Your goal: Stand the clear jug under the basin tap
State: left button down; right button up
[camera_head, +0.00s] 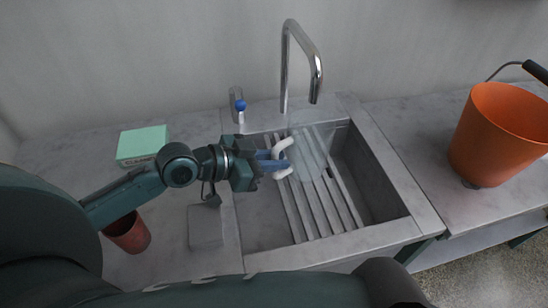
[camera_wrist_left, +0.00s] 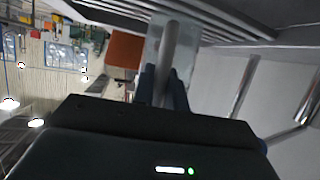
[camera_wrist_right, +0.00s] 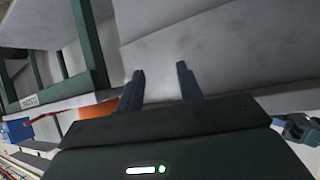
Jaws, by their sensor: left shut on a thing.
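The clear jug (camera_head: 310,158) is upright over the slatted rack (camera_head: 321,219) in the basin, below and close to the spout of the basin tap (camera_head: 301,57). I cannot tell whether its base touches the slats. My left gripper (camera_head: 273,163) is shut on the jug's white handle (camera_head: 282,148), on the jug's left side. The handle (camera_wrist_left: 170,50) also shows between the fingers in the left wrist view, with the clear wall behind it. My right gripper (camera_wrist_right: 161,78) is open and empty in the right wrist view; the head view does not show it.
A blue-marked tap lever (camera_head: 240,105) stands left of the spout. An orange bucket (camera_head: 497,140) is on the right counter. A mint box (camera_head: 143,143), a reddish cup (camera_head: 128,233) and a pale grey block (camera_head: 205,226) are on the left counter. The basin's right side is clear.

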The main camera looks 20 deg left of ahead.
pick_arm(q)
jog(key=shift+f, duration=0.15)
pick_arm(e)
jog(key=shift+f, duration=0.2)
pick_arm(q)
jog(key=c, duration=1.3)
grip_release()
jog(key=shift+c, duration=0.2)
